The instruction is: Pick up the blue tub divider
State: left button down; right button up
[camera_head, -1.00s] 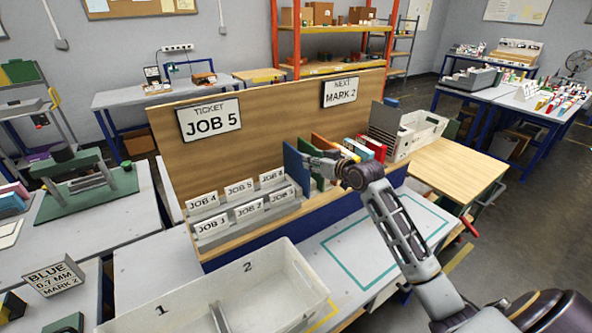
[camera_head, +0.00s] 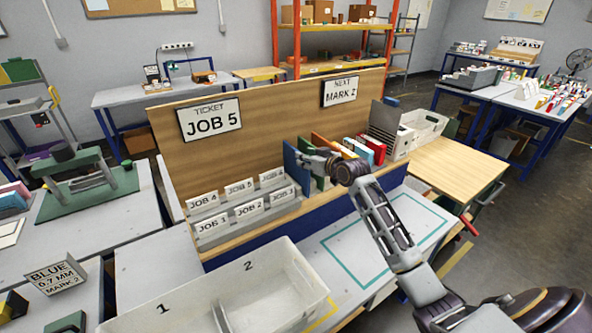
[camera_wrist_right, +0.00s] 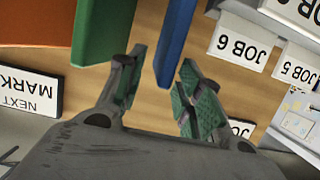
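The blue divider (camera_head: 290,165) stands upright at the left end of a row of coloured dividers on the wooden-backed bench. My right gripper (camera_head: 308,160) is beside it, small in the head view. In the right wrist view, the blue divider (camera_wrist_right: 174,45) reaches down between the two spread fingers of my right gripper (camera_wrist_right: 163,65). The fingers look open, with a gap to the blue divider on either side. The green divider (camera_wrist_right: 103,30) is close beside one finger. My left gripper is not in view.
Orange (camera_head: 326,142), red (camera_head: 373,149) and other dividers stand to the right, before a white bin (camera_head: 423,122). A job card holder (camera_head: 240,222) is at the left. A white two-part tub (camera_head: 318,291) lies in front. The teal-outlined table area (camera_head: 345,250) is clear.

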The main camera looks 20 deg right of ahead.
jog(key=p, duration=0.1)
send_over(296, 169)
jog(key=s, duration=0.1)
jog(key=shift+d+f, duration=0.4)
jog(key=shift+f, duration=0.35)
grip_shut()
